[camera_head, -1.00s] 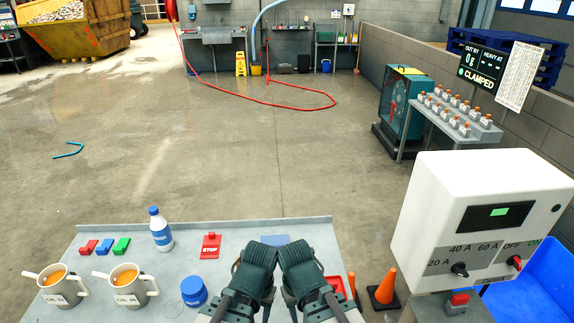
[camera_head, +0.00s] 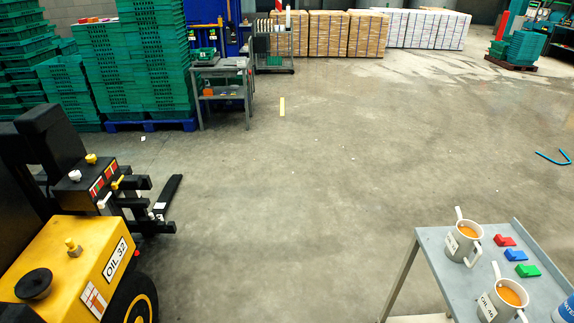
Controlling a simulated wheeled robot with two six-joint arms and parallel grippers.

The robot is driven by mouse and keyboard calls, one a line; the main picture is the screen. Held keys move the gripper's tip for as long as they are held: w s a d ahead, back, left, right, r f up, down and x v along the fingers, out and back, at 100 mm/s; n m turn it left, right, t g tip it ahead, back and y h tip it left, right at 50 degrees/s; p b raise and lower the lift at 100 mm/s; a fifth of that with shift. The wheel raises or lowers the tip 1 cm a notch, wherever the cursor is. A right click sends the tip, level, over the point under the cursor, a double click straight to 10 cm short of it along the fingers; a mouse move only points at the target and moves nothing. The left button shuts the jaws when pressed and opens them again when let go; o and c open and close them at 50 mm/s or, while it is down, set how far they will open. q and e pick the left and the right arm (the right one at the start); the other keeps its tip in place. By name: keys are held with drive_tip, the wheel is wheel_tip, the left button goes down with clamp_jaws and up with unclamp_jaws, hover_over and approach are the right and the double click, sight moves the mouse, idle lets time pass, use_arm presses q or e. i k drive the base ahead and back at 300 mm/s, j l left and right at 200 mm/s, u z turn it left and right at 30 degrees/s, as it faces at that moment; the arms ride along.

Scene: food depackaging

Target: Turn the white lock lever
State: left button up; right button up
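A yellow and black machine (camera_head: 75,255) labelled OIL 32 stands at the left edge. On its black control block are several small handles: a white lever (camera_head: 103,201) at the front lower side, a white knob (camera_head: 75,176) on top, a yellow knob (camera_head: 91,158) and a yellow lever (camera_head: 117,183). Both white parts are small, and I cannot tell which one is the lock lever or how it is set. Neither of my grippers is in view.
A grey table (camera_head: 432,250) at the lower right holds two mugs (camera_head: 464,243) of orange liquid and red, blue and green blocks (camera_head: 515,255). Green crates (camera_head: 150,60) and a grey cart (camera_head: 222,90) stand behind. The floor between machine and table is clear.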

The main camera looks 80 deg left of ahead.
sight(100, 203)
drive_tip(key=u, duration=4.15)
drive_tip(key=i+l, duration=0.25)
drive_tip(key=i, duration=0.15)
drive_tip(key=i+l, duration=0.3)
drive_tip(key=i, duration=0.15)
drive_tip(key=i+l, duration=0.25)
drive_tip(key=i, duration=0.15)
drive_tip(key=i+l, duration=0.3)
drive_tip(key=i+z, duration=0.05)
drive_tip(key=i, duration=0.05)
